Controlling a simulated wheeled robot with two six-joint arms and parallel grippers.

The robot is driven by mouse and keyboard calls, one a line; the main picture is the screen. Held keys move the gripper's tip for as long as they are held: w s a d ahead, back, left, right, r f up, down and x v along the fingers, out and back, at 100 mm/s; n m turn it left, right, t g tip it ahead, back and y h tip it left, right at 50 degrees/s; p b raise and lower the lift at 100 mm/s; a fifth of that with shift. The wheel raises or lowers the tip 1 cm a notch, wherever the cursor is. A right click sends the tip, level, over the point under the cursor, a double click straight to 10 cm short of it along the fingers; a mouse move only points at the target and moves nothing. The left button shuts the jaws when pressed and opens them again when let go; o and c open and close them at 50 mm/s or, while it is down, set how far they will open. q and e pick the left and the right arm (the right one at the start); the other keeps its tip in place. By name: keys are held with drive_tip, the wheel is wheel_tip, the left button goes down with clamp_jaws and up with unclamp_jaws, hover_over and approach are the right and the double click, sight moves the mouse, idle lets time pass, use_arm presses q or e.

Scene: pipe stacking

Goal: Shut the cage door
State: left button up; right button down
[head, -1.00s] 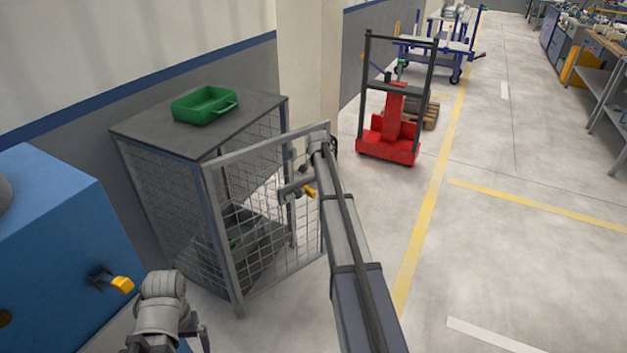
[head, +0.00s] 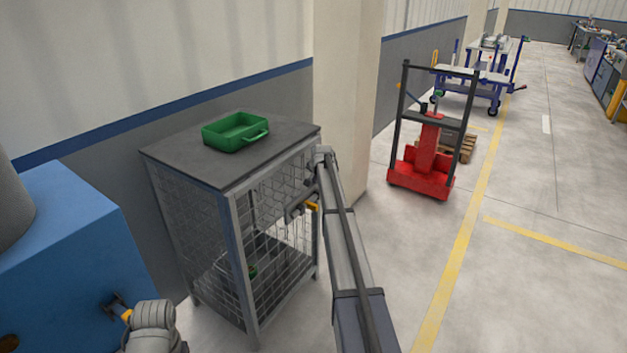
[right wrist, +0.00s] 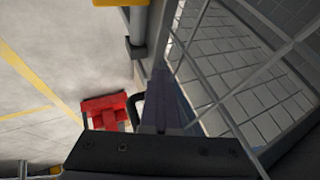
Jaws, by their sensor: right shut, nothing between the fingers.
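The grey wire-mesh cage (head: 235,265) stands against the wall in the head view. Its mesh door (head: 283,240) lies almost in line with the front opening; I cannot tell whether it is fully flush. My right gripper (head: 291,212) is shut and empty at the upper part of the door, close to the mesh; contact is unclear. In the right wrist view the mesh (right wrist: 245,85) fills the right side, beside the shut fingers (right wrist: 165,105). My left gripper (head: 114,302) is small and partly hidden by its arm near the blue cabinet.
A green tray (head: 236,132) sits on the cage top. The blue cabinet (head: 70,245) stands at the left. A red stacker (head: 425,165) stands beyond the cage, also seen in the right wrist view (right wrist: 103,112).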

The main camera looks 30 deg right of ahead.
drive_tip(key=shift+w+a+r, duration=0.1)
drive_tip(key=shift+w+a, duration=0.2)
drive_tip(key=shift+w, duration=0.3)
drive_tip(key=shift+s, duration=0.1)
use_arm(q)
wheel_tip(320, 180, up, 8)
drive_tip(key=d+p, duration=0.1)
drive_tip(key=p, duration=0.7)
drive_tip(key=shift+s+d, duration=0.2)
drive_tip(key=shift+s, duration=0.05)
use_arm(e)
drive_tip(key=s+r, duration=0.7)
drive_tip(key=s, duration=0.3)
drive_tip(key=shift+s+d+r, duration=0.25)
drive_tip(key=shift+d+r, duration=0.1)
drive_tip(key=shift+d, duration=0.1)
drive_tip(key=shift+a, duration=0.1)
